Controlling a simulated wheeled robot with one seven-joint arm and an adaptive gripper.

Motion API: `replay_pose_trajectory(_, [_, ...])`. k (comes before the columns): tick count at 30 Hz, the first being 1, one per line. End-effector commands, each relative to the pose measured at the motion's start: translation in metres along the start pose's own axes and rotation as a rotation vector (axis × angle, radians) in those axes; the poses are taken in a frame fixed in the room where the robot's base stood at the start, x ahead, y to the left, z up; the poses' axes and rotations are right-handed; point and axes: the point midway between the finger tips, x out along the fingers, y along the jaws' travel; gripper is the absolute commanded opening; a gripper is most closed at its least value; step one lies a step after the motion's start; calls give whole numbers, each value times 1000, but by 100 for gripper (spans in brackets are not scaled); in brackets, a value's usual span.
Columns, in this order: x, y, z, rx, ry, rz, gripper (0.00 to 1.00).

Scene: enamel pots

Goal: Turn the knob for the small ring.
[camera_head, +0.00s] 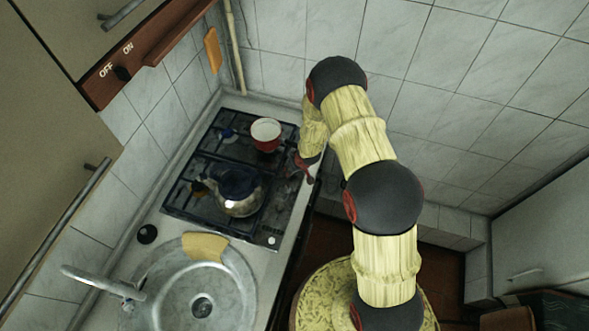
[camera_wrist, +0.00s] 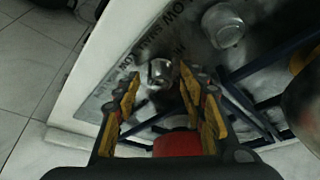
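The gas hob (camera_head: 185,210) lies on the counter, with a control strip along its right edge in the head view. My gripper (camera_wrist: 160,90) is open, its yellow-padded fingers pointing at a metal knob (camera_wrist: 159,72) on that strip. The knob appears between the fingertips; I cannot tell whether they touch it. A second metal knob (camera_wrist: 223,26) sits farther along the strip, among printed words such as LOW. I cannot read which knob serves the small ring. In the head view my gripper (camera_head: 303,168) is at the hob's right edge, its fingertips unclear.
A red pot with a white inside (camera_head: 266,136) and a shiny metal pot (camera_head: 243,205) stand on the hob. A steel sink (camera_head: 170,290) with a yellow cloth (camera_head: 204,246) is nearer. The tiled wall (camera_head: 290,60) closes the back. A red shape (camera_wrist: 178,144) shows between the finger bases.

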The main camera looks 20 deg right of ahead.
Motion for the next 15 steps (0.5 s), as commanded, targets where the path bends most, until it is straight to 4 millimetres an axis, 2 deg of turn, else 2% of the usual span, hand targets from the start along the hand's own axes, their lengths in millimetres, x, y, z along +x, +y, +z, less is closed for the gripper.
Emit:
replay_pose_trajectory(10, [-2, 0, 0, 0, 0, 0, 44])
replay_pose_trajectory(15, [-21, 0, -1, -1, 1, 1, 44])
